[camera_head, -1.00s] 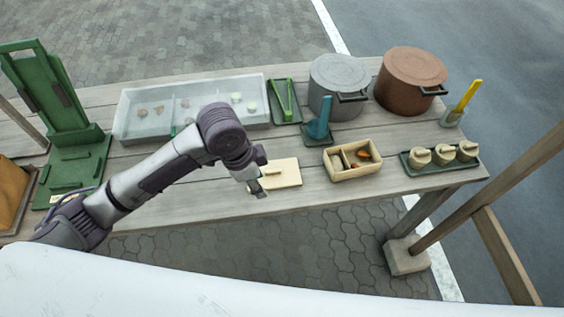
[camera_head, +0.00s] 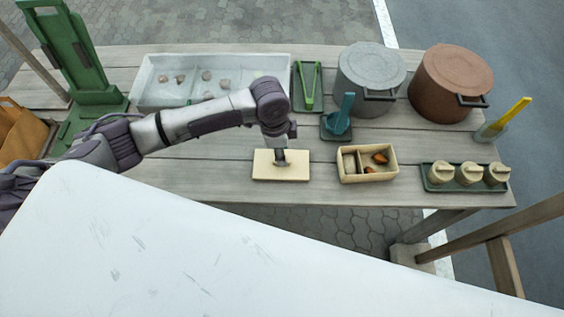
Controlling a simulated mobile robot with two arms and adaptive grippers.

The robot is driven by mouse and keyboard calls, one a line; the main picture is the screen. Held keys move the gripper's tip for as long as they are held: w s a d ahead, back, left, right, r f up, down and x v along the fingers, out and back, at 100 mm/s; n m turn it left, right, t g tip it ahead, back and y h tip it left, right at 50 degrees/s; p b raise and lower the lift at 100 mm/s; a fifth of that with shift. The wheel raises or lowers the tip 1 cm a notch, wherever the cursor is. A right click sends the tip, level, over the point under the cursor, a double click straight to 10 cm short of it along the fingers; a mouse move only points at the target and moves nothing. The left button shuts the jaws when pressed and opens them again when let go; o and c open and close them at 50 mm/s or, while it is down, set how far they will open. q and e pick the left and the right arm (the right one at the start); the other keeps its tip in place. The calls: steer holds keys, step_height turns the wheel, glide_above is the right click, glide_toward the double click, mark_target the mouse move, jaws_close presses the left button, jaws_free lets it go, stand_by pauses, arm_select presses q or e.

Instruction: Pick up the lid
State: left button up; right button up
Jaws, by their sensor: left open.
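A flat cream rectangular piece (camera_head: 262,171), which looks like the lid, lies on the wooden table near its front edge. It matches the colour of the cream divided box (camera_head: 347,177) to its right. My left gripper (camera_head: 282,162) points down over the middle of the lid and is open. It hides part of the lid's centre, and I cannot tell whether the fingers touch it. The grey pot (camera_head: 371,73) and the brown pot (camera_head: 450,85) at the back right have covers on. My right gripper is not in view.
A clear divided tray (camera_head: 147,98) with small pieces stands behind my arm. Green tongs (camera_head: 316,85), a blue scoop (camera_head: 341,118), a dark tray (camera_head: 428,177) with several cream jars and a green stand (camera_head: 75,55) surround the lid. Bare planks lie left of it.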

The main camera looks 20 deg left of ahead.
arm_select(q)
steer(key=f, duration=0.3)
steer(key=shift+a+f+p, duration=0.25)
steer(key=shift+f+p, duration=0.1)
steer(key=shift+d+f, duration=0.1)
steer(key=shift+f, duration=0.3)
steer(key=shift+c, duration=0.2)
steer(key=c, duration=0.5)
jaws_close()
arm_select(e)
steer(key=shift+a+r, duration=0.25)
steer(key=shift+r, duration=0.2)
